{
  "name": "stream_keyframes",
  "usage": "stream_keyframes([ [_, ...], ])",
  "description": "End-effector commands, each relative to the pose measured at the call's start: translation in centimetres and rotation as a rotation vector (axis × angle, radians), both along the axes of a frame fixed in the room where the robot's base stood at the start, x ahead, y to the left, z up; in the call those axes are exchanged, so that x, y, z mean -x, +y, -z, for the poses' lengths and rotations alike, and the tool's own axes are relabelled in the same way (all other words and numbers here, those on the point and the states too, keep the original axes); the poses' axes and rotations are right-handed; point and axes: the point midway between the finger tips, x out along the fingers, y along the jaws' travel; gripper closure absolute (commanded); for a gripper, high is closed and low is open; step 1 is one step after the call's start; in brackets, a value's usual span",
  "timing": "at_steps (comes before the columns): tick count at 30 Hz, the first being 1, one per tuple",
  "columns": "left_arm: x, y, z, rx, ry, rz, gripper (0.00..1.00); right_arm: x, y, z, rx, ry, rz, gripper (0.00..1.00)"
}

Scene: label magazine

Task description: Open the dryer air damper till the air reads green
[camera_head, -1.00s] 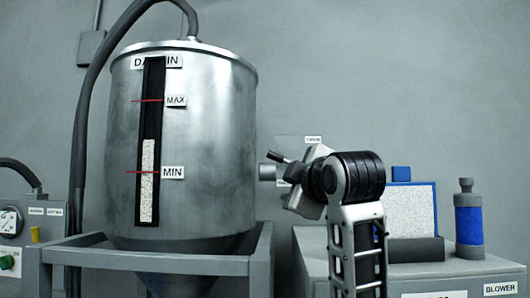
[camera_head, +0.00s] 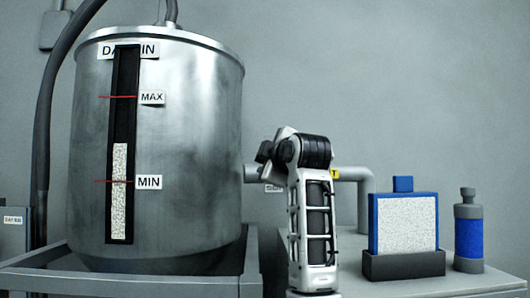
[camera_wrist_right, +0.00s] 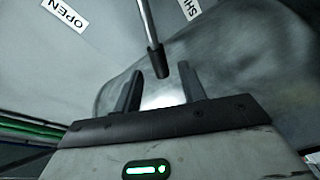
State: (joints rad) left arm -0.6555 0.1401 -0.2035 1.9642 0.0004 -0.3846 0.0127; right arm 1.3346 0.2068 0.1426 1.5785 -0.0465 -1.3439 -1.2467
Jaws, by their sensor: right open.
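A thin metal lever with a dark grip end (camera_wrist_right: 156,60) hangs in from the top of the right wrist view. A white OPEN label (camera_wrist_right: 64,14) is to its left and a partly cut-off label (camera_wrist_right: 187,9), seemingly SHUT, to its right. My right gripper (camera_wrist_right: 159,72) is open. The lever's end shows between its two fingers; I cannot tell whether they touch it. In the head view my right arm hides the lever, and the gripper's fingers are not clear. I see no air reading in green. My left gripper is not in view.
A large metal hopper (camera_head: 190,140) with a level window stands on a grey frame (camera_head: 130,280) at left. A grey pipe (camera_head: 352,174) runs behind my arm. A blue-framed filter panel (camera_head: 407,222) and a blue-banded cylinder (camera_head: 468,235) stand on the right cabinet.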

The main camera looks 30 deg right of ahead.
Motion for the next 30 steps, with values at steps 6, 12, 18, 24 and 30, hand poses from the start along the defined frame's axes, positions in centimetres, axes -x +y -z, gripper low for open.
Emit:
stream_keyframes([
  [6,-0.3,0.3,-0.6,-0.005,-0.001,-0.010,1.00,-2.3,-0.7,-0.1,0.000,0.001,0.001,0.59],
  [12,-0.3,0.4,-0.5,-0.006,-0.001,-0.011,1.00,-2.8,-0.8,0.0,0.001,0.000,0.001,0.59],
  [18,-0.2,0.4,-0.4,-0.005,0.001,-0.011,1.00,-2.7,-0.8,0.0,0.000,-0.001,0.000,0.70],
  [24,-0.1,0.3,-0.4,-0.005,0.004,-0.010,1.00,-2.7,-0.8,0.0,0.000,-0.001,0.000,1.00],
  [30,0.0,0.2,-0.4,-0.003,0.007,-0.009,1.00,-4.3,0.1,-0.3,-0.017,-0.009,-0.018,1.00],
])
